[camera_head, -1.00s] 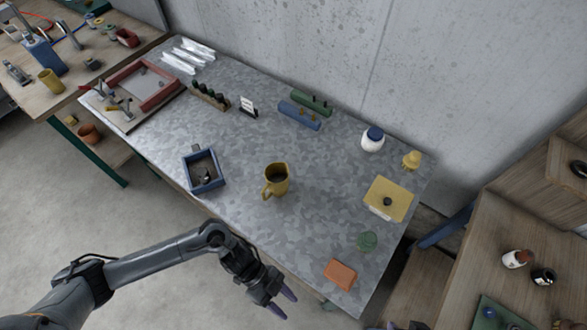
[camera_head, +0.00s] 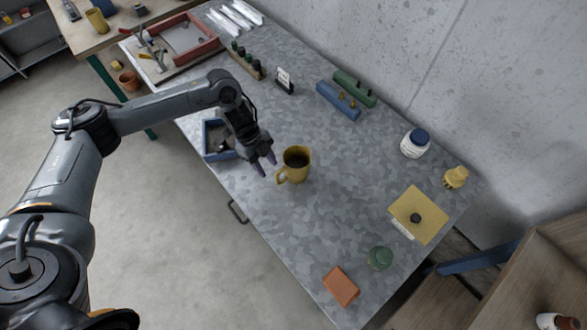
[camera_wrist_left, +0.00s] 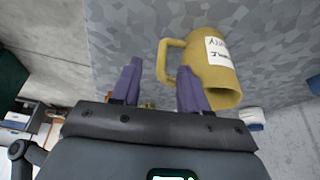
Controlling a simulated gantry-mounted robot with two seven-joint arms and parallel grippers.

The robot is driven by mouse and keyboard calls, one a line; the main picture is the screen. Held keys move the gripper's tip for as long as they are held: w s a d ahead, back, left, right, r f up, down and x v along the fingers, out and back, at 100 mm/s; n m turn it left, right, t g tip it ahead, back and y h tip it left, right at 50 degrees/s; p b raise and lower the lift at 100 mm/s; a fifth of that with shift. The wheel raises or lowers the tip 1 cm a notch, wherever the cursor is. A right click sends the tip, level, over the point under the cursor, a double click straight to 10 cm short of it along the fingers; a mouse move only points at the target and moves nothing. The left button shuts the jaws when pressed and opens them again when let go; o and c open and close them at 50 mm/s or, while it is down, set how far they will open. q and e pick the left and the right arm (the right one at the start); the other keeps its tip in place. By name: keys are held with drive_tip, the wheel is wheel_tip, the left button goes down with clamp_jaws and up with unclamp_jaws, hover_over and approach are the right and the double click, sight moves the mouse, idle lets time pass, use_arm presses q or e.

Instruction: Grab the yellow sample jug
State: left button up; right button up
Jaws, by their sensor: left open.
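The yellow sample jug (camera_head: 297,160) stands upright on the metal-topped table, its handle toward the lower left in the head view. In the left wrist view the jug (camera_wrist_left: 212,68) shows a white label with dark writing, and its handle points left, toward the space between the fingers. My left gripper (camera_head: 264,165) is open and empty, just left of the jug near the handle side. In the left wrist view its two purple fingers (camera_wrist_left: 158,85) are apart, the right one overlapping the jug's edge; I cannot tell if it touches. My right gripper is not in view.
A blue tray (camera_head: 208,150) lies partly behind my left gripper. A yellow pad (camera_head: 425,208), a white jar with blue lid (camera_head: 414,146), a green lid (camera_head: 379,258) and an orange block (camera_head: 341,286) lie to the right. The table between is clear.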

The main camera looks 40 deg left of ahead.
sight(276, 178)
use_arm(q)
drive_tip(key=shift+w+d+p+x, duration=0.1)
drive_tip(key=shift+d+p+x, duration=0.1)
drive_tip(key=shift+x, duration=1.65)
drive_tip(key=shift+w+d+p+x, duration=0.1)
drive_tip(key=shift+p+x, duration=0.1)
drive_tip(key=shift+x, duration=1.65)
drive_tip(key=shift+r, duration=0.2)
clamp_jaws()
